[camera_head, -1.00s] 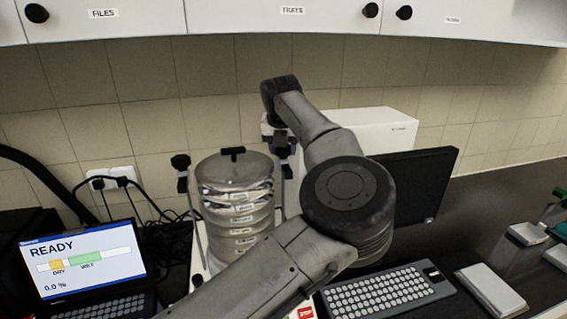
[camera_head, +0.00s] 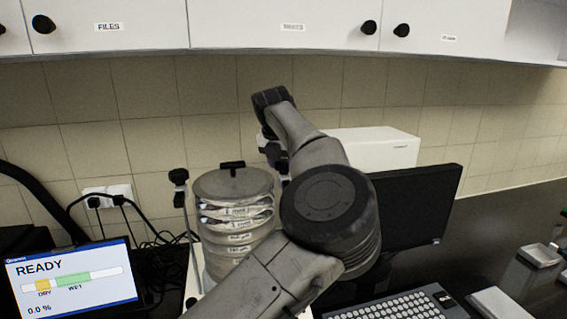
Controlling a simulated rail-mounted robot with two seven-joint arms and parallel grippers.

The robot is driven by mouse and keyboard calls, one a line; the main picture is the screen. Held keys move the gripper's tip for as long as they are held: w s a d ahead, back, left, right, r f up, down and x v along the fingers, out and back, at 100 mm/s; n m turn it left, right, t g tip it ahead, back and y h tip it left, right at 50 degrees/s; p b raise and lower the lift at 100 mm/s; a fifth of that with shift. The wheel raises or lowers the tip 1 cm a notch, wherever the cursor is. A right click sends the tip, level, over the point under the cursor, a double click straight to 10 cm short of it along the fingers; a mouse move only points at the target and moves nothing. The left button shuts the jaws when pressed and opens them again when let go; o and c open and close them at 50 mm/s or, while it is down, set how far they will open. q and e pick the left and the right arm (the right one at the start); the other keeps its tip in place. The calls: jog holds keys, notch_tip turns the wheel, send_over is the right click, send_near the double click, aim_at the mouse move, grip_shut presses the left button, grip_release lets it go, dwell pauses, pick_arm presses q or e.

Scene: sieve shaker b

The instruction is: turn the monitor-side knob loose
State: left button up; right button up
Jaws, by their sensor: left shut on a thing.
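The sieve shaker stands left of centre with a clear stack of sieves (camera_head: 236,225) under a grey lid (camera_head: 233,184) that has a black T-handle. On its left side a black knob (camera_head: 179,176) tops a rod. The monitor-side knob is on the right of the stack, hidden by my left gripper (camera_head: 277,161). My left arm reaches across the front of the stack, and its wrist points down at that spot. The gripper is shut on the knob, though the fingers are small and mostly covered. My right gripper is not in view.
A black monitor (camera_head: 425,208) and a white box (camera_head: 375,149) stand right of my arm. Cables run by the wall socket. White cabinets (camera_head: 270,25) hang above.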

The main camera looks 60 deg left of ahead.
pick_arm(q)
jog(key=o, duration=0.9)
jog(key=v, duration=1.4)
jog(key=shift+f, duration=0.1)
